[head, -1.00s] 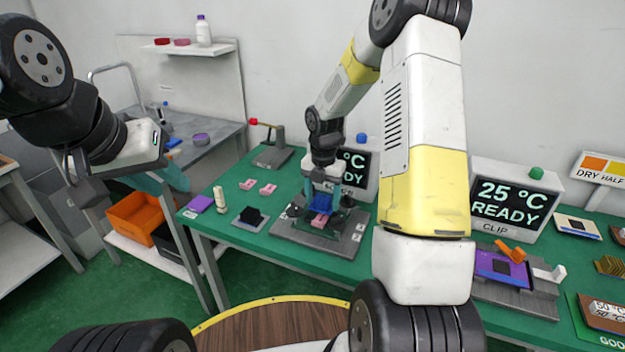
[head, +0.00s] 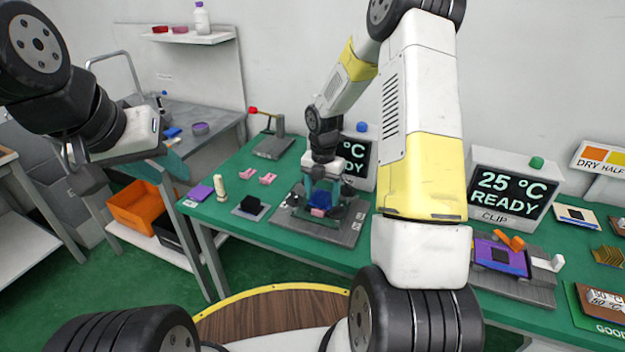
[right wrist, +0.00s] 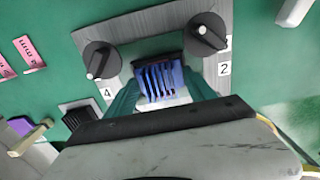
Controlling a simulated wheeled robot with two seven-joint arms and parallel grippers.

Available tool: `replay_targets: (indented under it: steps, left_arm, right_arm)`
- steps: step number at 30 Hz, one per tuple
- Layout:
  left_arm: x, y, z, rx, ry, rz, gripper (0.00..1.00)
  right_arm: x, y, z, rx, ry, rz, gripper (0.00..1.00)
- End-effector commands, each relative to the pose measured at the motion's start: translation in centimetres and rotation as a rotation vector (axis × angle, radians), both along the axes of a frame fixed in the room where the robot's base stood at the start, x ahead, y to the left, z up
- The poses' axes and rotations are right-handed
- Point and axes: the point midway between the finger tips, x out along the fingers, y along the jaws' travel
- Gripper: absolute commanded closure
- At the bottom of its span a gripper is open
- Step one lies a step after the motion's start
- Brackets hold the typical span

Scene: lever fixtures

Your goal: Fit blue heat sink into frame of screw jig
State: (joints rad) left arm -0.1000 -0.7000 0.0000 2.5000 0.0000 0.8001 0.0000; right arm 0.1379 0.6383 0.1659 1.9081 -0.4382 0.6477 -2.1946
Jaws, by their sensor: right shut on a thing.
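The blue heat sink (head: 319,199) is finned and held between the teal fingers of my right gripper (head: 322,200), over the middle of the screw jig. In the right wrist view the heat sink (right wrist: 160,80) sits between the two fingertips (right wrist: 160,95), fins facing the camera. A pink piece (head: 318,212) shows just below the heat sink. Whether the heat sink touches the frame is hidden. My left gripper (head: 172,166) hangs away at the left, its finger gap unclear.
Two pink pieces (head: 267,178) and a black heat sink (head: 250,205) lie left of the jig on the green table. A READY display (head: 357,165) stands close behind. A clip fixture (head: 510,265) is at the right. A lever stand (head: 273,145) stands at the back left.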

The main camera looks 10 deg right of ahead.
Motion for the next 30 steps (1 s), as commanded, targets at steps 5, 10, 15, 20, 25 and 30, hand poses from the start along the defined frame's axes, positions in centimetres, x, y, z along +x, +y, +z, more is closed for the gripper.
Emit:
replay_targets:
  steps: [5,10,15,20,25,30]
  left_arm:
    - [0.0,0.0,0.0,0.0,0.0,0.0,0.67]
    - [0.0,0.0,0.0,0.0,0.0,0.0,0.67]
    - [0.0,0.0,0.0,0.0,0.0,0.0,0.67]
    - [0.0,0.0,0.0,0.0,0.0,0.0,0.67]
    - [0.0,0.0,0.0,0.0,0.0,0.0,0.67]
    - [0.0,0.0,0.0,0.0,0.0,0.0,0.67]
  right_arm:
    - [0.0,0.0,0.0,0.0,0.0,0.0,0.73]
    - [0.0,0.0,-0.1,0.001,0.001,0.0,0.73]
    - [0.0,0.0,-0.4,0.001,0.001,0.0,0.73]
    - [0.0,0.0,-0.8,0.0,0.001,0.0,0.73]
    - [0.0,0.0,-1.1,0.001,0.001,0.0,0.73]
    - [0.0,0.0,-1.1,0.001,0.001,0.0,0.12]
